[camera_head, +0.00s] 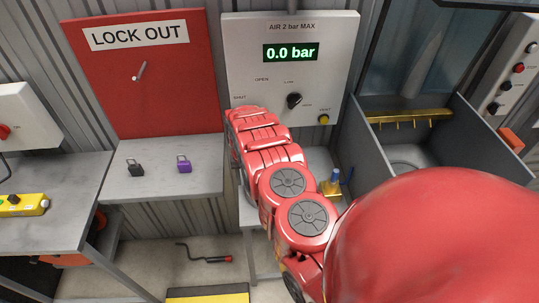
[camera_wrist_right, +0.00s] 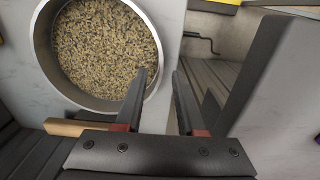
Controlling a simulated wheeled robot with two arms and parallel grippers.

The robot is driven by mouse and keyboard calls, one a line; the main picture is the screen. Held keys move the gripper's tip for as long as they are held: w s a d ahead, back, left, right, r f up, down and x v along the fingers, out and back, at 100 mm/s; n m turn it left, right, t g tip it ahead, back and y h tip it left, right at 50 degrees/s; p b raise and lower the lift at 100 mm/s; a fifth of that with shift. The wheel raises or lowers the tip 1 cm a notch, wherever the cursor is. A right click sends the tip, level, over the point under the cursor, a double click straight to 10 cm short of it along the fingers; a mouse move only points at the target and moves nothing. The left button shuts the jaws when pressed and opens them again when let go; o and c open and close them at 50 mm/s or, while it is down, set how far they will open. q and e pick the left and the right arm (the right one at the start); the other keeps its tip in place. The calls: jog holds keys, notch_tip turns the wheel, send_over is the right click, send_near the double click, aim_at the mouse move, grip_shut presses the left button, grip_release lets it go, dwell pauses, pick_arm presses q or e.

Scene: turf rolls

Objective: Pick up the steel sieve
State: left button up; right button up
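The steel sieve (camera_wrist_right: 156,88) shows in the right wrist view as a round metal rim full of brown, grain-like bits, on a pale grey surface. A wooden piece (camera_wrist_right: 82,128) sticks out by its lower edge. My right gripper (camera_wrist_right: 160,76) is open, its two dark fingers apart. In the picture, the sieve's right wall lies between the fingertips, with the left finger over the inner side; I cannot tell their depth. In the head view my red right arm hides the gripper and the sieve. My left gripper is in neither view.
A grey-walled bin (camera_head: 455,125) with a yellow hooked bar (camera_head: 407,116) stands right of my arm. A pressure panel (camera_head: 290,80) reading 0.0 bar is behind it. A brass fitting (camera_head: 331,186) is beside the arm. Black and purple padlocks (camera_head: 184,165) sit on the left shelf.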

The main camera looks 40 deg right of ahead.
jog(key=shift+f+p, duration=0.55)
jog(key=shift+f, duration=0.35)
jog(key=shift+f+b, duration=0.45)
jog(key=shift+f, duration=0.85)
jog(key=shift+f, duration=0.2)
grip_shut()
